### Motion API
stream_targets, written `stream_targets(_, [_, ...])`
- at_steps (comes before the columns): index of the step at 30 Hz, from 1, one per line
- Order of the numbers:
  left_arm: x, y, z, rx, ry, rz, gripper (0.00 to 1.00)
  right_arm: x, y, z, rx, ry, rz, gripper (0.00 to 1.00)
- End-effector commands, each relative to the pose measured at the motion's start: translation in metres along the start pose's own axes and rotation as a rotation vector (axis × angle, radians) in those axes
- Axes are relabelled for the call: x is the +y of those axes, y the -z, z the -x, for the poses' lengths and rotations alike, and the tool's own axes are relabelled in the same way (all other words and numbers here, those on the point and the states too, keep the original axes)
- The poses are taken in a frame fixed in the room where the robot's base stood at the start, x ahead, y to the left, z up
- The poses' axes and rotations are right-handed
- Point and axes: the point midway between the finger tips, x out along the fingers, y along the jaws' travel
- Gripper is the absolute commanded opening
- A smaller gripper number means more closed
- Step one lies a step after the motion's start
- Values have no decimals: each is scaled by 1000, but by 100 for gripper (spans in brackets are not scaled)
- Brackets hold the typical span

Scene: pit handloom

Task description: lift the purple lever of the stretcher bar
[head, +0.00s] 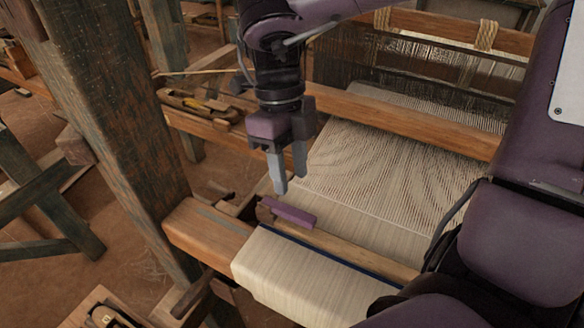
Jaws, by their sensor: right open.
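The purple lever (289,214) is a short block lying along the left end of the wooden stretcher bar (355,252). The bar crosses the pale woven cloth (300,277) near its front roll, beside a dark blue strip. My right gripper (289,180) points down just above and slightly behind the lever. Its two grey fingers are apart, with nothing seen between them. The fingertips look clear of the lever, though the exact gap is hard to judge. My left gripper is not in view.
A thick wooden post (110,120) stands to the left, joined to a wooden beam end (207,232). Pale warp threads (385,165) stretch behind the bar, under a wooden crossbeam (400,119). A wooden shuttle (195,104) lies on a ledge at the back left.

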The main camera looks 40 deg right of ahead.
Motion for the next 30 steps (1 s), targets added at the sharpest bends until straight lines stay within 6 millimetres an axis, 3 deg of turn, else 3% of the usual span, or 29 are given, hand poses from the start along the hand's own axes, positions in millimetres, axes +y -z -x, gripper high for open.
stream_targets(4, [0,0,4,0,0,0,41,1,0,27,-3,0,0,40])
stream_targets(9, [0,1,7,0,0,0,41,1,0,40,-1,-1,1,40])
stream_targets(30, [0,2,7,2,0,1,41,1,0,41,-1,0,2,40])
